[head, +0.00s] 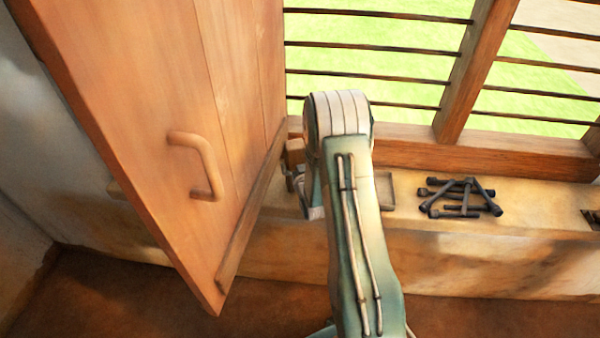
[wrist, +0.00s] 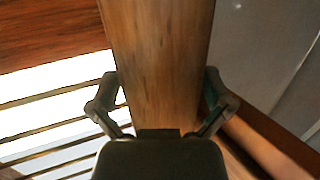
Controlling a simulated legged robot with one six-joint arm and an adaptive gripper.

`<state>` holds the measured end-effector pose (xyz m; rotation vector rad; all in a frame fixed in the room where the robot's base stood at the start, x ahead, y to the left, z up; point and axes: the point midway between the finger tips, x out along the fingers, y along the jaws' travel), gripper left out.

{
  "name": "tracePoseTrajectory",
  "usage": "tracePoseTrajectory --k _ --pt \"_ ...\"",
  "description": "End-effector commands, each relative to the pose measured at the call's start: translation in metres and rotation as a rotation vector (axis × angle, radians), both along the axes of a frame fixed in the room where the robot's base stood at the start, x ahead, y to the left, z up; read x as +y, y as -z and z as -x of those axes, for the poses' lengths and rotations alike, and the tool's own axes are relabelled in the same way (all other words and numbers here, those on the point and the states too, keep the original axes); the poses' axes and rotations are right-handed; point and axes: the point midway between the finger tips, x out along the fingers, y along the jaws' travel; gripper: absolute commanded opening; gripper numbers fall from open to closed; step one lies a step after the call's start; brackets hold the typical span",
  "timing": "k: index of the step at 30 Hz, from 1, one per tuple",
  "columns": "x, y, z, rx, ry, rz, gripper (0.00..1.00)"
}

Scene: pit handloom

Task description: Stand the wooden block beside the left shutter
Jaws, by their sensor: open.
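A small wooden block (head: 295,150) shows on the ledge, next to the open left shutter (head: 205,120) and partly hidden by my arm. In the wrist view a brown wooden piece, apparently the block (wrist: 158,50), stretches from the top edge down between my fingers. My gripper (wrist: 161,85) is open with one dark finger on each side of it. I cannot tell whether either finger touches it. In the head view my arm hides most of the gripper. The shutter has a curved wooden handle (head: 200,166).
Dark metal tools (head: 460,196) lie on the ledge (head: 480,235) right of my arm. A shallow tray (head: 385,190) is partly hidden behind my arm. A barred window with a wooden post (head: 475,70) stands behind. The ledge front between arm and tools is clear.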

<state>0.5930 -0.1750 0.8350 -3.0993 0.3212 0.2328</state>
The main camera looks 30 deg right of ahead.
Motion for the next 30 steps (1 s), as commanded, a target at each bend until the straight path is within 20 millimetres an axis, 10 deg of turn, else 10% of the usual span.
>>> tracePoseTrajectory --k 16,23,30 --pt "0.02 -0.015 0.099 0.003 0.001 0.0 1.0" --pt "0.025 -0.025 0.105 0.016 -0.005 0.003 1.0" --pt "0.044 -0.077 0.09 0.16 -0.036 0.009 1.0"
